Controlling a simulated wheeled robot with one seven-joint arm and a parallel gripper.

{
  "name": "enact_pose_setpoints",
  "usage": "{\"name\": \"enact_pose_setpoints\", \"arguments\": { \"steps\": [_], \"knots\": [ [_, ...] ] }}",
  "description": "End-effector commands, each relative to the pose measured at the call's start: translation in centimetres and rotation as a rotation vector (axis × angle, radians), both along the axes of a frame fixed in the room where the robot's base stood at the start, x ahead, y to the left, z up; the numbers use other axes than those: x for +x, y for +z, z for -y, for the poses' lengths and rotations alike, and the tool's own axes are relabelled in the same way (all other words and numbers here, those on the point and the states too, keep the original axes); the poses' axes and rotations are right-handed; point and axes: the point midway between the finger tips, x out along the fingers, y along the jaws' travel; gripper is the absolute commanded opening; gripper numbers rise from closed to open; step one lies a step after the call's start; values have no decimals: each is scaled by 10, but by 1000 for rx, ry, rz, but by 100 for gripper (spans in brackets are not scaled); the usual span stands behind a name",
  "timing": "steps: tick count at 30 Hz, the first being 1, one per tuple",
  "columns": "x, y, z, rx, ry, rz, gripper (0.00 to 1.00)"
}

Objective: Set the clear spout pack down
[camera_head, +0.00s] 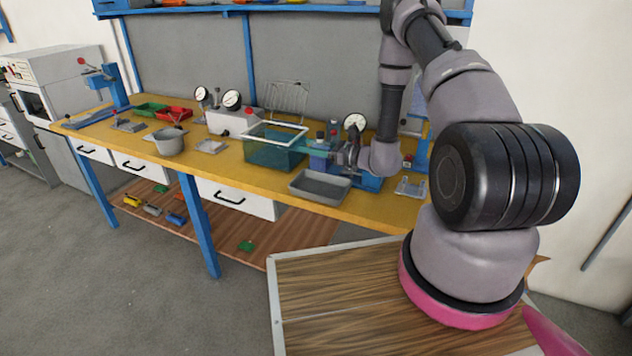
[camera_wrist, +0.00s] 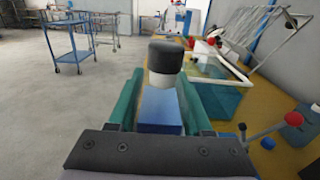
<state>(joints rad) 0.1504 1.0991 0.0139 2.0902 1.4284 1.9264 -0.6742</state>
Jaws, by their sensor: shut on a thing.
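My gripper (camera_wrist: 162,95) has its teal fingers on either side of a blue block-shaped part (camera_wrist: 162,112). A pale cylinder with a dark grey top (camera_wrist: 165,65) stands just beyond it, between the fingertips. I take this to be the clear spout pack, shut in my gripper; it does not look clear, and I cannot tell whether the blue part belongs to it. In the head view my gripper (camera_head: 335,155) is small and low over the yellow bench, just right of the water tank. The pack's underside is hidden, so contact with the bench cannot be told.
The water tank (camera_head: 272,158) with a white rim stands left of my gripper. A grey tray (camera_head: 320,188) lies at the bench's (camera_head: 375,209) front edge. A gauge (camera_head: 355,123) stands behind my wrist. A grey pot (camera_head: 170,145) and coloured bins (camera_head: 172,114) are farther left.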

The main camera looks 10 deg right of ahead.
Motion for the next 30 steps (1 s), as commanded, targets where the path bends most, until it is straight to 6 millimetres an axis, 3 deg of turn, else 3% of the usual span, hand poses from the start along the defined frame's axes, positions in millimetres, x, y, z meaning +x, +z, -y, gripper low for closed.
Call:
{"name": "enact_pose_setpoints", "arguments": {
  "steps": [4,11,18,29,30],
  "knots": [
    [-1,-29,0,0,0,-2,0],
    [0,-46,0,2,-2,-1,0],
    [0,-79,0,3,-3,-2,0],
    [0,-83,0,2,-4,1,0],
    [0,-84,0,1,-3,1,54]
  ]
}}
